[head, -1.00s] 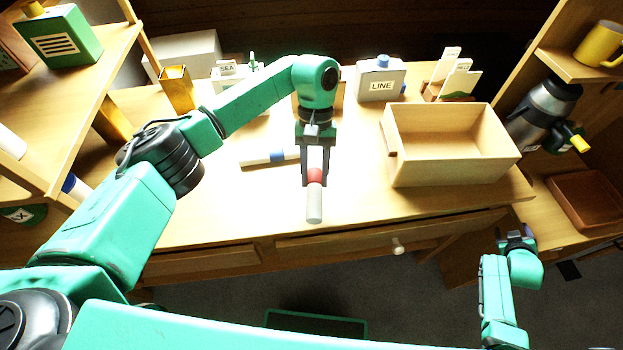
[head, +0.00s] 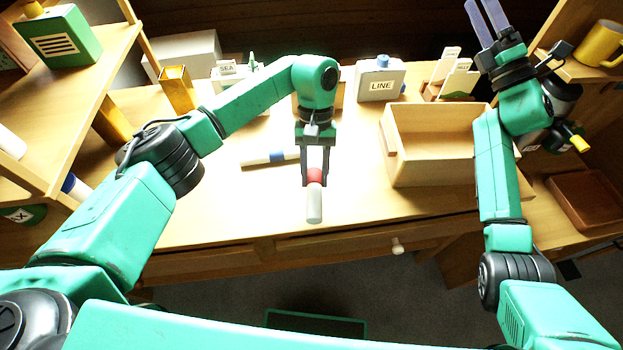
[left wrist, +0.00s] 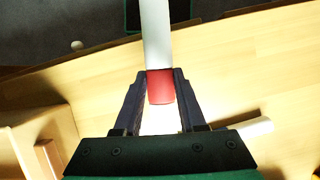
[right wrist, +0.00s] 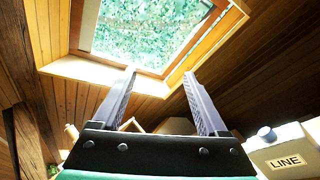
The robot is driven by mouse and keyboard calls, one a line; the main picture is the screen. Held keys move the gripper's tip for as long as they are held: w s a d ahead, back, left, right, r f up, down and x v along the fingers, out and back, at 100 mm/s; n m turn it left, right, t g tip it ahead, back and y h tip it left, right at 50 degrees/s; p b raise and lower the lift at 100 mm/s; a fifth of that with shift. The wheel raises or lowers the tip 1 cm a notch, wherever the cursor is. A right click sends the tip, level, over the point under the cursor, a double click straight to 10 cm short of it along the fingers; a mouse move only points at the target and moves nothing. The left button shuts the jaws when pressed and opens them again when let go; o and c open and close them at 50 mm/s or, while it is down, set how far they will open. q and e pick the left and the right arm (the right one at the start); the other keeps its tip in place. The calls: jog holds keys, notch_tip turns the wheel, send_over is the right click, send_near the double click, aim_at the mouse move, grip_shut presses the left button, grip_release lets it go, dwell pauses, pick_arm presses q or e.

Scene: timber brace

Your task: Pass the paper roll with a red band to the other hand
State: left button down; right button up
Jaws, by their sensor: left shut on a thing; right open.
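The white paper roll with a red band (head: 314,205) is held above the front of the table by my left gripper (head: 315,180). In the left wrist view the left gripper (left wrist: 160,90) is shut on the roll near its red band (left wrist: 161,87), and the white end (left wrist: 156,35) sticks out beyond the fingertips. My right gripper (head: 485,20) is raised at the upper right, far from the roll, its fingers apart and empty. In the right wrist view its open fingers (right wrist: 160,85) point up toward a window.
A second roll with a blue band (head: 270,158) lies on the table behind the left gripper. A wooden box (head: 430,165) stands to the right, partly behind my right arm. A LINE container (head: 381,85) and card holder (head: 450,85) stand at the back. Shelves flank the table.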

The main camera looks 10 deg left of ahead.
jog(key=s+a+r+n+g+y, duration=0.3)
jog(key=s+a+n+g+y, duration=0.15)
jog(key=a+n+g, duration=0.5)
jog(key=s+a+r+n+g+y, duration=0.35)
jog(key=s+a+n+g, duration=0.25)
jog(key=a+n, duration=0.55)
jog(key=s+a+f+n+g+h, duration=0.6)
jog(key=s+a+n+g, duration=0.3)
jog(key=s+a, duration=0.4)
jog(key=n+t+h, duration=0.4)
jog(key=n+h, duration=0.8)
jog(key=h, duration=0.2)
send_over(311, 215)
notch_tip(311, 215, down, 18)
notch_tip(311, 215, down, 12)
jog(key=shift+r, duration=0.25)
